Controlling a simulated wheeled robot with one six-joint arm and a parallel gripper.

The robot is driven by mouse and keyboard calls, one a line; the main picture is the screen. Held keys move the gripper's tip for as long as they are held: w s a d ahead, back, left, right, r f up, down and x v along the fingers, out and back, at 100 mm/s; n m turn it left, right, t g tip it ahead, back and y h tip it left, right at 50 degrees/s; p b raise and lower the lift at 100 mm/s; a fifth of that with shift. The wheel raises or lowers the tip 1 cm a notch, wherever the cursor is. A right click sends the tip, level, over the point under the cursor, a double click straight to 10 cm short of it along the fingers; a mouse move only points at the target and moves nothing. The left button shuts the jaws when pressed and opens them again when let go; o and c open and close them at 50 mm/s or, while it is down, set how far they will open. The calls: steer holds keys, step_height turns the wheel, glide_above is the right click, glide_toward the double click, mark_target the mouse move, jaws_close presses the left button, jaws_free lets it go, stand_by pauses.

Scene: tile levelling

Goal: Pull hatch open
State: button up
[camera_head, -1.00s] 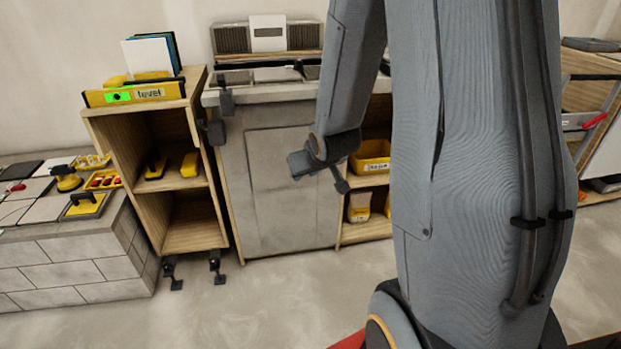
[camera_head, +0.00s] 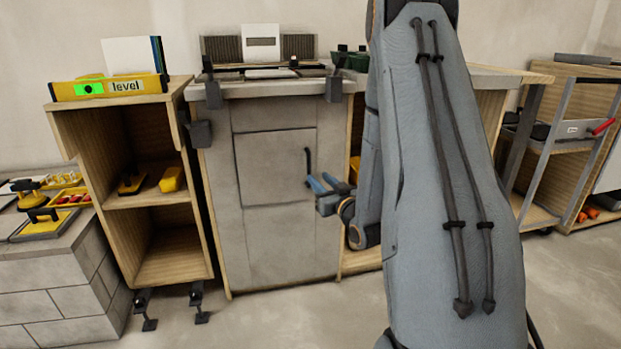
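The hatch (camera_head: 272,170) is a square grey panel set flush in the front of the grey cabinet, and it looks closed. Its black vertical bar handle (camera_head: 308,166) is on the right side of the panel. My gripper (camera_head: 324,182) is just right of and slightly below the handle in the picture. Its two blue-tipped fingers are spread apart with nothing visible between them, and they point toward the cabinet. I cannot tell the exact depth gap between the fingertips and the handle.
A wooden shelf (camera_head: 150,200) with yellow tools stands left of the cabinet, with a yellow level (camera_head: 110,88) on top. A tiled block (camera_head: 50,275) is at far left. A trolley (camera_head: 570,135) stands at the right. The floor in front of the cabinet is clear.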

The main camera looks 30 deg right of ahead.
mark_target(310, 170)
steer(key=w, duration=0.2)
steer(key=w+b, duration=0.1)
steer(key=w, duration=0.4)
steer(key=shift+d+b, duration=0.25)
steer(key=shift+b, duration=0.1)
steer(key=shift+c, duration=0.2)
jaws_close()
